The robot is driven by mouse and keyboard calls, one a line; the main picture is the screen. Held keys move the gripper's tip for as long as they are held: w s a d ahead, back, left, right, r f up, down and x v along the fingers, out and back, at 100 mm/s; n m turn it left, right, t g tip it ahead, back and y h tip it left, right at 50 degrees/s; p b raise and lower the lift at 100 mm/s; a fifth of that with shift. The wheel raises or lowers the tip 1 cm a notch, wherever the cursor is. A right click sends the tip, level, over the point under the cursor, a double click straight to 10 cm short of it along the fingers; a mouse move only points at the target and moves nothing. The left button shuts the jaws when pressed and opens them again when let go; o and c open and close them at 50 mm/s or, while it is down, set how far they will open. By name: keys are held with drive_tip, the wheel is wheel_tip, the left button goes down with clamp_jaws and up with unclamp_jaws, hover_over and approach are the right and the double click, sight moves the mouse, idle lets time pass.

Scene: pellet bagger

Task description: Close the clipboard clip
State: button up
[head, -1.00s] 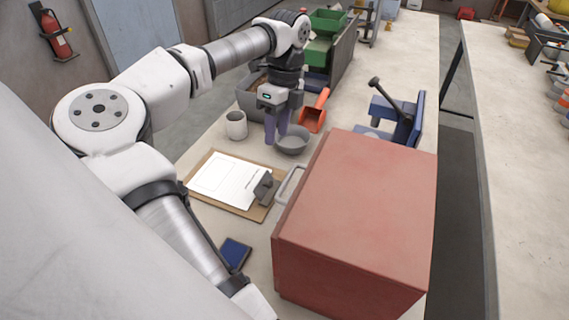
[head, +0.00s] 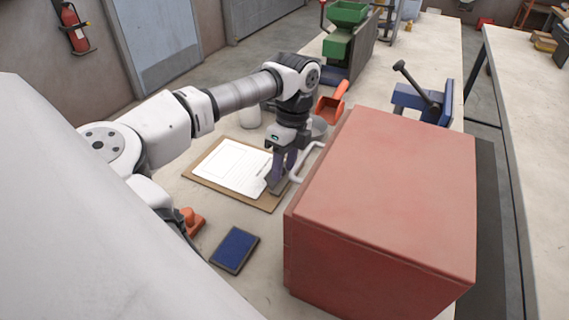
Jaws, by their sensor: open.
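The brown clipboard (head: 205,178) lies flat on the bench with a white sheet (head: 232,166) on it. Its dark grey clip (head: 275,184) is at the right end of the board, partly hidden behind my gripper. My gripper (head: 282,176) points down at the clip, its purple-grey fingers right at or just above it. The fingers are open; I cannot tell whether they touch the clip. The clip's exact angle is hard to see.
A large red box (head: 385,195) with a pale handle (head: 306,162) stands close to the right of the clip. A blue ink pad (head: 235,250) and an orange stamp (head: 192,221) lie in front. A grey bowl (head: 319,127), white cup (head: 250,117) and orange scoop (head: 332,104) stand behind.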

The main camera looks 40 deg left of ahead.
clamp_jaws()
drive_tip(key=shift+a+r+h, duration=0.1)
drive_tip(key=shift+a+h, duration=0.05)
drive_tip(key=shift+h, duration=0.15)
drive_tip(key=shift+s+a+r+t+h+p, duration=0.15)
drive_tip(key=shift+a+t+h+p, duration=0.35)
drive_tip(key=shift+h+p, duration=0.6)
drive_tip(key=h, duration=0.1)
drive_tip(key=a+h+p, duration=0.1)
drive_tip(key=shift+s+a+m+h, duration=0.2)
drive_tip(key=shift+m+h, duration=0.1)
drive_tip(key=shift+h, duration=0.1)
drive_tip(key=h+p, duration=0.1)
drive_tip(key=a+f+h+p, duration=0.1)
drive_tip(key=shift+t+h, duration=0.3)
drive_tip(key=shift+t, duration=0.1)
drive_tip(key=shift+s+a+f+m+t+h+p, duration=0.1)
drive_tip(key=shift+a+f+m+t+h+p, duration=0.15)
drive_tip(key=shift+h, duration=0.65)
drive_tip(key=shift+s+a+f+m+t+h+p, duration=0.15)
drive_tip(key=shift+a+f+h, duration=0.15)
drive_tip(key=shift+h, duration=0.6)
